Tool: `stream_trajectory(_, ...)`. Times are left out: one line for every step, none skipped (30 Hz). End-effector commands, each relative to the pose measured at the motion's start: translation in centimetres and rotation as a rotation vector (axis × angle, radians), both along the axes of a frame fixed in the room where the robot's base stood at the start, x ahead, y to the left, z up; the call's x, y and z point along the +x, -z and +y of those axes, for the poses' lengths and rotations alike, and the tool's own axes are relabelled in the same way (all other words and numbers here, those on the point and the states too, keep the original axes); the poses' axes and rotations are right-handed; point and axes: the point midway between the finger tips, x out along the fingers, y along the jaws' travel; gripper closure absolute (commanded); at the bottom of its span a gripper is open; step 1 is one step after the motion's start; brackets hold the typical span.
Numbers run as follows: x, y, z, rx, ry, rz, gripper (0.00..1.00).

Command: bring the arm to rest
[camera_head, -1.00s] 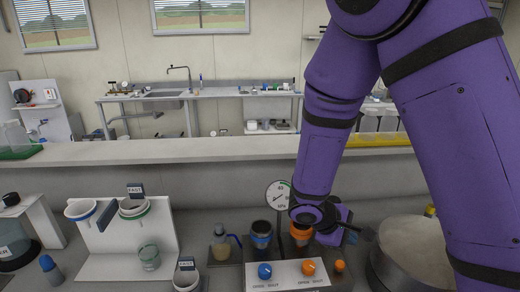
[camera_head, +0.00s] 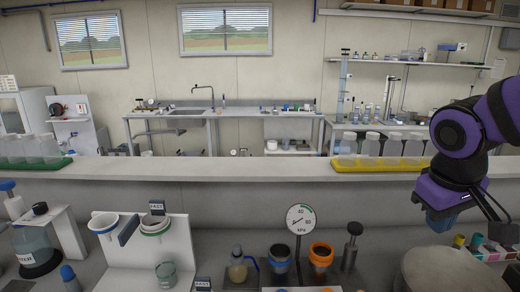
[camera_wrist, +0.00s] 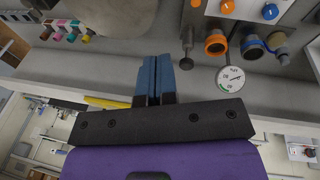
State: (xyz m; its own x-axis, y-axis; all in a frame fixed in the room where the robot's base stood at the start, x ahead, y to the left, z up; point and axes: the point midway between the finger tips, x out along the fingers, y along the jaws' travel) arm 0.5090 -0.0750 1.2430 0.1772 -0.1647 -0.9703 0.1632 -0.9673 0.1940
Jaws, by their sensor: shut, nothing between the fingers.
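My purple arm is at the right side of the head view, raised above the bench. My gripper (camera_head: 438,215) hangs at the end of it, above and left of a large round grey pot (camera_head: 450,270). In the wrist view the two blue fingers of my gripper (camera_wrist: 155,78) lie side by side, closed, with nothing held. The gripper touches nothing that I can see. Part of the arm is cut off by the right edge of the head view.
A pressure gauge (camera_head: 300,219) stands behind a blue-ringed cup (camera_head: 279,258) and an orange-ringed cup (camera_head: 320,255). A white funnel stand (camera_head: 180,258) is at left. A yellow tray (camera_head: 375,165) of bottles sits on the ledge. Small coloured bottles (camera_head: 478,243) stand near the pot.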

Motion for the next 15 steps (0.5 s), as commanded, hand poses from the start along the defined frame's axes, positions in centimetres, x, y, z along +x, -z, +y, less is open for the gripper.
stream_trajectory(-0.9, -1.1, -0.2, 0.028, 0.022, -0.036, 1.0)
stream_trajectory(-1.3, -1.6, -0.2, 0.043, 0.032, -0.053, 1.0)
stream_trajectory(-2.0, -2.2, -0.3, 0.064, 0.046, -0.076, 1.0)
stream_trajectory(-2.5, -2.8, -0.2, 0.079, 0.055, -0.094, 1.0)
stream_trajectory(-3.0, -3.3, -0.3, 0.094, 0.064, -0.112, 1.0)
stream_trajectory(-3.6, -3.9, -0.2, 0.113, 0.077, -0.135, 1.0)
stream_trajectory(-4.1, -4.3, -0.2, 0.127, 0.086, -0.154, 1.0)
stream_trajectory(-4.6, -4.8, -0.1, 0.139, 0.092, -0.171, 1.0)
stream_trajectory(-5.2, -5.3, -0.1, 0.155, 0.102, -0.194, 1.0)
stream_trajectory(-5.6, -5.6, 0.0, 0.166, 0.107, -0.209, 1.0)
stream_trajectory(-6.0, -5.9, 0.1, 0.176, 0.114, -0.224, 1.0)
stream_trajectory(-6.5, -6.3, 0.2, 0.186, 0.12, -0.242, 1.0)
stream_trajectory(-6.8, -6.5, 0.3, 0.194, 0.123, -0.252, 1.0)
stream_trajectory(-7.0, -6.7, 0.3, 0.201, 0.126, -0.262, 1.0)
stream_trajectory(-7.3, -6.9, 0.4, 0.207, 0.129, -0.273, 1.0)
